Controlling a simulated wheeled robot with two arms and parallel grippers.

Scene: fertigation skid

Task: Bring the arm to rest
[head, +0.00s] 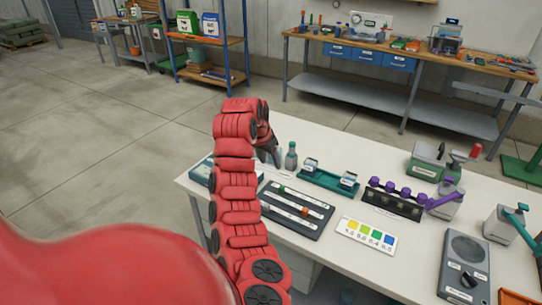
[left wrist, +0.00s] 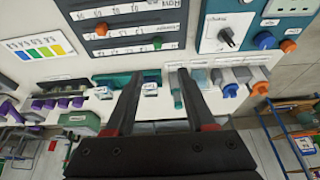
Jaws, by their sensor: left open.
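My left arm, red and segmented, rises through the middle of the head view. Its dark gripper (head: 272,154) is over the far left edge of the white table (head: 330,145), left of a grey-green bottle (head: 291,157). In the left wrist view the two black fingers (left wrist: 160,76) are spread apart, with nothing held between them. The bottle (left wrist: 177,97) appears beside the right finger there; I cannot tell whether they touch. My right gripper is not in view.
The table holds a dark slider panel (head: 298,208), a green tray (head: 316,180), a colour card (head: 366,237), a purple-handled valve row (head: 393,200) and a grey control box (head: 465,262). A workbench (head: 410,48) and shelf (head: 206,40) stand behind. Open floor lies left.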

